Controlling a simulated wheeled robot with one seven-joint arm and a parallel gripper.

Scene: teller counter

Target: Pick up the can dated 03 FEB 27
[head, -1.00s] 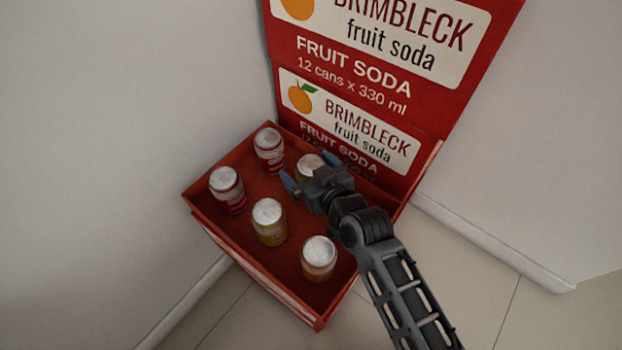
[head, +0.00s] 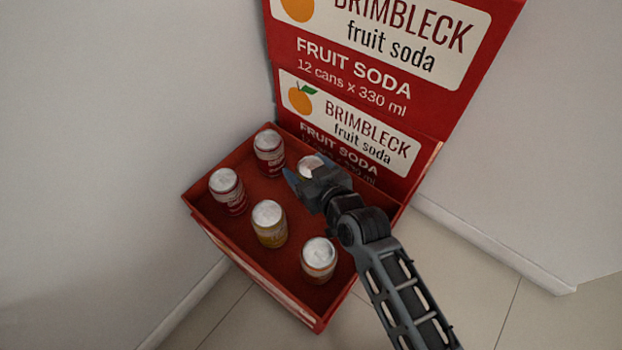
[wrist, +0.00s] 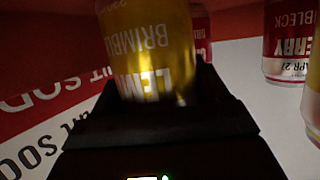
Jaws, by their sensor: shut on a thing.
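My gripper (head: 308,173) is shut on a yellow lemon can (wrist: 150,50) at the back right of the red box. In the head view only the pale top of this can (head: 309,163) shows beyond the fingers. In the wrist view it sits between the dark jaws, with part of its brand and flavour lettering showing. I cannot read a date on it, nor tell whether it is off the box floor. A red cherry can (wrist: 286,42) in the wrist view has a date with "APR" on it. The other cans' dates are too small to read.
The red display box (head: 262,281) also holds two red cans (head: 269,154) (head: 228,192), a yellow can (head: 269,226) and an orange-banded can (head: 318,262). Its tall printed back panel (head: 420,95) stands close behind my gripper. White walls flank the box.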

